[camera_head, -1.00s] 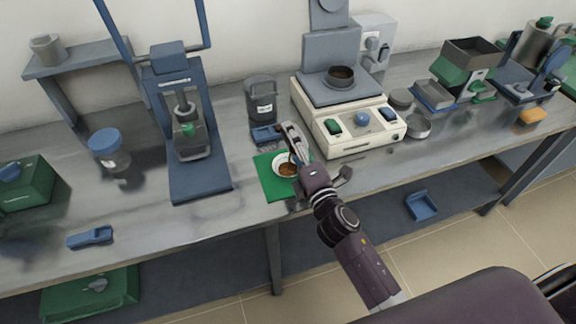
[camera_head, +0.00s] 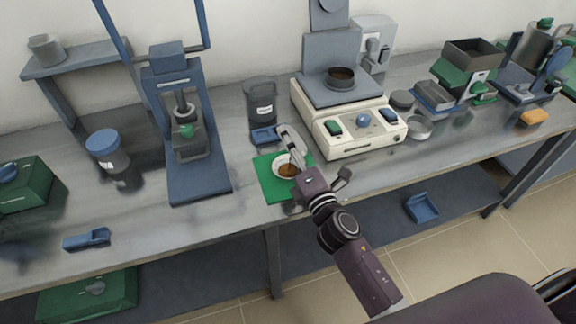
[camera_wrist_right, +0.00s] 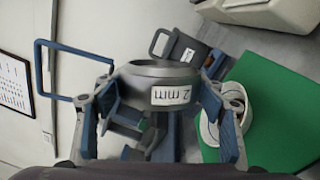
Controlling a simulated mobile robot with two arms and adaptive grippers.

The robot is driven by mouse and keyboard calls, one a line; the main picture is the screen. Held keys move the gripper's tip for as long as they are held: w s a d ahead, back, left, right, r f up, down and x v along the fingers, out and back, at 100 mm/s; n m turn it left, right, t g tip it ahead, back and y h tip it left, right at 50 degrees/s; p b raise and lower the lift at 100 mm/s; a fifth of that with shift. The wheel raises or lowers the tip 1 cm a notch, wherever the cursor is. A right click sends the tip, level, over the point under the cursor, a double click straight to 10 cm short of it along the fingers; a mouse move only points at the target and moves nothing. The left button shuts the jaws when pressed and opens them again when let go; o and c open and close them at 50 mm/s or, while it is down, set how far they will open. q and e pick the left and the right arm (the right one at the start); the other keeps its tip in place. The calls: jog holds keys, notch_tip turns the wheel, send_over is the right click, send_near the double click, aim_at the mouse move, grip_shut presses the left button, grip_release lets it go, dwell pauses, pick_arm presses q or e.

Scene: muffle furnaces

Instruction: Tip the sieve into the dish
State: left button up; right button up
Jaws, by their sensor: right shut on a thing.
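My right gripper (camera_head: 294,160) is shut on a dark grey ring-shaped sieve with a white "2 mm" label. In the right wrist view the sieve (camera_wrist_right: 150,72) sits between the two fingers, its label upside down. In the head view the sieve (camera_head: 290,136) is tipped on its side, close above the far side of the dish. The white dish (camera_head: 277,161) lies on a green mat (camera_head: 267,187) and holds brown grains. Part of the dish (camera_wrist_right: 207,127) shows behind a finger in the wrist view. My left gripper is not in view.
A cream shaker (camera_head: 345,130) stands right of the mat with another sieve (camera_head: 341,74) on top. A blue press (camera_head: 198,180) stands left of it, and a dark canister (camera_head: 261,103) behind. Round pans (camera_head: 419,130) lie right of the shaker.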

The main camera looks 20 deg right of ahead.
jog(key=shift+s+n+b, duration=0.35)
jog(key=shift+s+n, duration=0.15)
jog(key=shift+s, duration=0.65)
jog(key=shift+w, duration=0.1)
dwell(0.4)
